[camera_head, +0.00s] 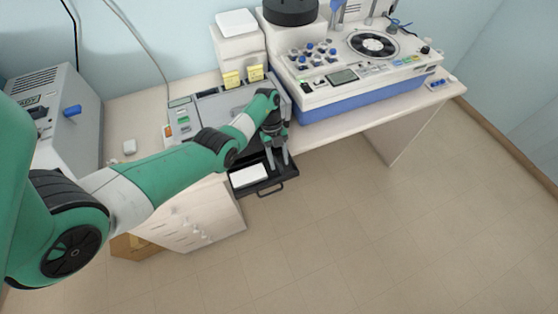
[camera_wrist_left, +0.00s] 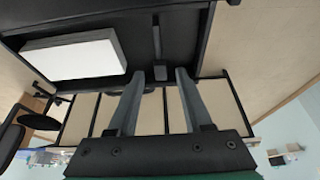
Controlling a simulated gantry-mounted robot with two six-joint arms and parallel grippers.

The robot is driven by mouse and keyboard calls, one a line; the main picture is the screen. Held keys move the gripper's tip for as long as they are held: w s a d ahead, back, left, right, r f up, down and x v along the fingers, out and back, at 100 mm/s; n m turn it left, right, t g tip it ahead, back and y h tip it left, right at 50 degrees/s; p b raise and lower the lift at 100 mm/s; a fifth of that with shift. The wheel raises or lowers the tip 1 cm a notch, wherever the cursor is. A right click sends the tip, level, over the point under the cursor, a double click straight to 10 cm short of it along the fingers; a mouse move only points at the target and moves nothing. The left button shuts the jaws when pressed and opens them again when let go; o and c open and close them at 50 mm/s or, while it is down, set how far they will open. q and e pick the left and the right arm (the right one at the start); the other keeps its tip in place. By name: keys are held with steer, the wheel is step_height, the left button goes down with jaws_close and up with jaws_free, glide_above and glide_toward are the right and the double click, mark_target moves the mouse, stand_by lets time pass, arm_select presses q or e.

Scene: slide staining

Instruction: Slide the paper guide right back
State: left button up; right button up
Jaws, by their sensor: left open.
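The black paper tray (camera_head: 263,190) is pulled out from the front of the grey machine (camera_head: 205,108), with a white paper stack (camera_head: 249,176) on its left side. In the left wrist view the tray (camera_wrist_left: 215,20) fills the top and the white stack (camera_wrist_left: 75,58) lies to the left. A small dark grey paper guide (camera_wrist_left: 157,42) stands to the right of the stack, with a bare gap between them. My left gripper (camera_wrist_left: 160,76) is open, its fingertips on either side of the guide's near end. I cannot tell if they touch it. In the head view my left gripper (camera_head: 277,163) points down over the tray's right part.
A large white and blue stainer (camera_head: 360,85) stands to the right on the bench. White drawers (camera_head: 195,220) are below the bench. The floor in front of the tray is clear.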

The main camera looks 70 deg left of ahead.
mark_target(274, 157)
arm_select(q)
steer(key=p+v, duration=0.1)
steer(key=v, duration=1)
steer(key=shift+p, duration=0.35)
steer(key=shift+c, duration=0.2)
